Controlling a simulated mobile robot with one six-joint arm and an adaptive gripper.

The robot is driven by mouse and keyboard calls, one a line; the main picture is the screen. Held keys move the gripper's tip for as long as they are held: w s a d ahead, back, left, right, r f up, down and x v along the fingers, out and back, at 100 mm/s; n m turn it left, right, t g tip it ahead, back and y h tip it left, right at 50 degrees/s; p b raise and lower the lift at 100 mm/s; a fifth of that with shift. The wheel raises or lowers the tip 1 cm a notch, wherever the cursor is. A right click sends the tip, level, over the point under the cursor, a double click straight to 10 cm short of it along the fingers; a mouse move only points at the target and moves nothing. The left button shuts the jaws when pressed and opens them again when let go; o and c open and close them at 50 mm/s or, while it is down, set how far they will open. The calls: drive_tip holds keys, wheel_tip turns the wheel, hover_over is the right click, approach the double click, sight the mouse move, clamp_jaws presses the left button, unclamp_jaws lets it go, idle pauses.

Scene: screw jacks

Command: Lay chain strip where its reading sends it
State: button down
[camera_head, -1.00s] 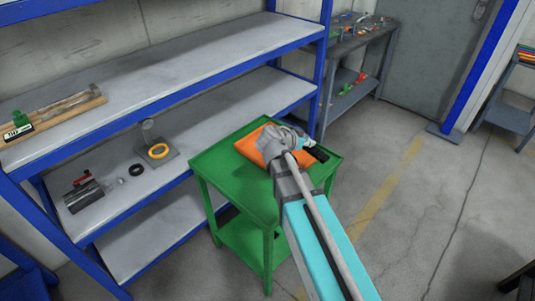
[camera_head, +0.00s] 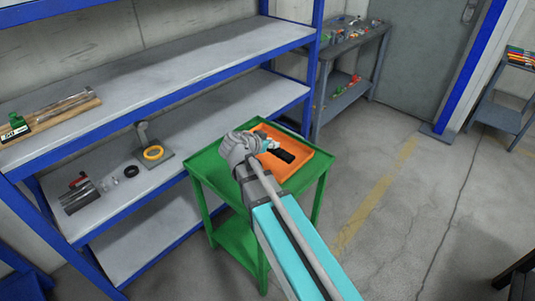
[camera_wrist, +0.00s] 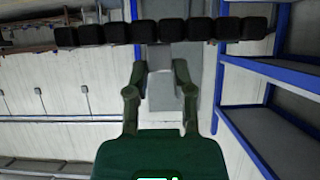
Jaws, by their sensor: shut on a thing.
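The chain strip (camera_wrist: 160,32), a row of several black blocks, runs across the top of the wrist view. My gripper (camera_wrist: 161,62) is shut on its middle. In the head view my gripper (camera_head: 268,146) is above an orange tray (camera_head: 318,161) on a green cart (camera_head: 207,163). The dark strip (camera_head: 284,156) shows beside it, over the tray; I cannot tell its exact height. A green gauge (camera_head: 15,124) with a small display sits on a wooden board (camera_head: 70,112) on the shelf at left; its digits are too small to read surely.
The blue-framed shelf (camera_head: 190,75) stands behind the cart. A cluttered grey bench (camera_head: 345,50) stands at the back. The floor to the right is open.

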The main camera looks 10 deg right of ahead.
drive_tip(key=shift+d, duration=0.1)
drive_tip(key=shift+w+d+f+b, duration=0.25)
drive_tip(key=shift+w+f+b, duration=1.25)
drive_tip(key=shift+w, duration=0.65)
drive_tip(key=shift+w+d+f+b, duration=0.3)
drive_tip(key=shift+w+f+b, duration=1.25)
drive_tip(key=shift+w, duration=0.65)
drive_tip(key=shift+w+d+f+b, duration=0.25)
drive_tip(key=shift+w+f+b, duration=1.25)
drive_tip(key=shift+w, duration=0.65)
drive_tip(key=shift+w+f+b, duration=0.5)
drive_tip(key=shift+f+b, duration=0.15)
drive_tip(key=shift+s+f+b, duration=0.1)
drive_tip(key=shift+f+b, duration=1.25)
drive_tip(key=shift+f, duration=0.1)
